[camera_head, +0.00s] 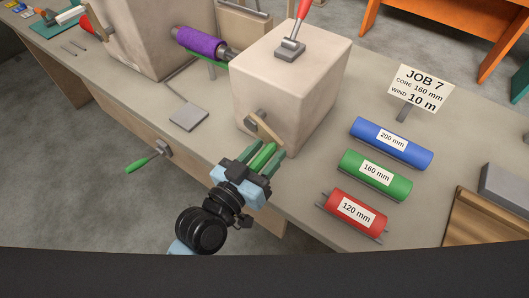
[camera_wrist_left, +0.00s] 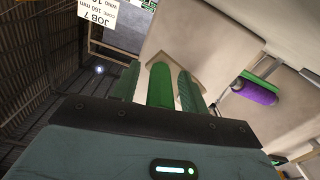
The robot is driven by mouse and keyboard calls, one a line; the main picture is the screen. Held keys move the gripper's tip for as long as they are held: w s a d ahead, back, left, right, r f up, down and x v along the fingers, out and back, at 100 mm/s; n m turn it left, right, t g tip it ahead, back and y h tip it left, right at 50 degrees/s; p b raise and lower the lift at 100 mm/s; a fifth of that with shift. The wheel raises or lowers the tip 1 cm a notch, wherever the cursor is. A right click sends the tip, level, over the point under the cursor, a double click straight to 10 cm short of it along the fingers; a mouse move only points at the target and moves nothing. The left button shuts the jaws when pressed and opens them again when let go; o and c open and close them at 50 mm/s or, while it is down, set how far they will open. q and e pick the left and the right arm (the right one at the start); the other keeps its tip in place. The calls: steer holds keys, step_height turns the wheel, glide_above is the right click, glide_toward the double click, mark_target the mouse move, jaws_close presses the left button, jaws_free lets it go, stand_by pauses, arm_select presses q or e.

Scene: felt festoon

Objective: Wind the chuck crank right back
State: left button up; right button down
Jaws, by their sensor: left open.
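The chuck crank (camera_head: 266,130) is on the front face of the right-hand pale block, with a short tan arm slanting down to the right from its hub. Its green handle (camera_head: 262,157) points toward my left gripper (camera_head: 258,160). The gripper is open, with one finger on each side of the handle; I cannot tell whether either finger touches it. In the left wrist view the green handle (camera_wrist_left: 160,88) stands between the two fingers (camera_wrist_left: 160,95). My right gripper is in neither view.
A purple roll (camera_head: 200,42) sits on the spindle between the blocks. A red-handled lever (camera_head: 297,35) tops the right block (camera_head: 290,75). A second green-handled crank (camera_head: 146,162) is on the bench front. Blue (camera_head: 391,143), green (camera_head: 375,174) and red (camera_head: 355,213) cores lie right, by a JOB 7 sign (camera_head: 420,88).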

arm_select(q)
jaws_close()
steer(key=shift+w, duration=0.1)
stand_by(0.4)
